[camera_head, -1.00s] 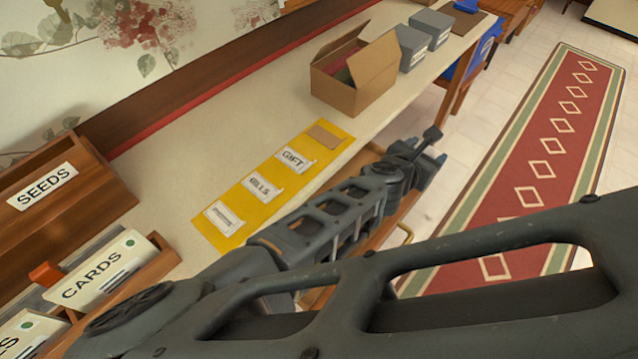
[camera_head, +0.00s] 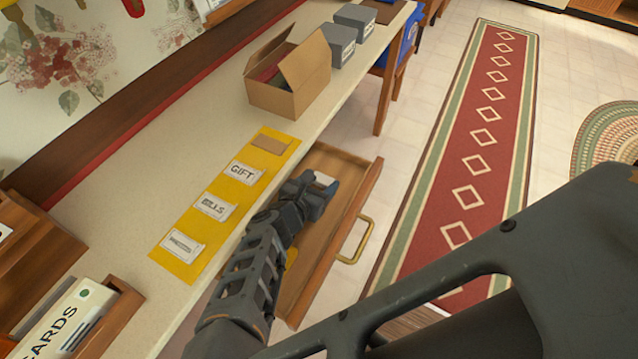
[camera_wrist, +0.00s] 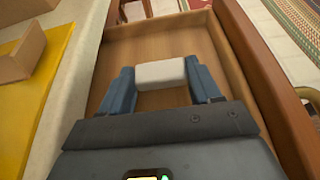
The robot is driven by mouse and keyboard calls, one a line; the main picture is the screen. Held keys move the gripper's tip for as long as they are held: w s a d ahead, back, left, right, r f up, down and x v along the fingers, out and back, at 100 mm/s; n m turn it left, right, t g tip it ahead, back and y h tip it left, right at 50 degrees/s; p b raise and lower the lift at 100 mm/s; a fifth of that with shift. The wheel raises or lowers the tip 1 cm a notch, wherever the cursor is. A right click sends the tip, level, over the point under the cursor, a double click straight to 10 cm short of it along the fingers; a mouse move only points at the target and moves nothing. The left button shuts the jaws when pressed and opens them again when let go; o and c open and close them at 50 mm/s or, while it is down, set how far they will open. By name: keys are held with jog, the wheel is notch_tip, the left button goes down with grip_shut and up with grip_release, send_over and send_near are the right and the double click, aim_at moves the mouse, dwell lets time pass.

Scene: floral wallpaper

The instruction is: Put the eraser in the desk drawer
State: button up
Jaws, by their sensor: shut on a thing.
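The eraser (camera_wrist: 161,74) is a small white block. In the wrist view it sits between the two blue fingers of my gripper (camera_wrist: 161,82), which is shut on it. The open wooden desk drawer (camera_wrist: 185,35) lies under and around the eraser in that view. In the head view my gripper (camera_head: 318,190) is over the drawer (camera_head: 352,172), with the white eraser (camera_head: 324,179) showing at its tip. The gap between the eraser and the drawer bottom is hard to judge. My arm hides part of the drawer.
A yellow mat (camera_head: 190,240) with labelled cards lies on the desk (camera_head: 150,190) left of the drawer. An open cardboard box (camera_head: 285,95) and grey boxes stand farther along. A brass handle (camera_head: 358,243) is on the drawer front. A red rug (camera_head: 470,150) lies on the floor.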

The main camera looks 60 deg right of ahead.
jog(key=shift+f, duration=0.45)
jog(key=shift+f+b, duration=0.2)
jog(key=shift+b, duration=0.1)
jog(key=o, duration=1)
jog(key=shift+r, duration=0.1)
jog(key=shift+r+p, duration=0.15)
jog(key=shift+p, duration=0.15)
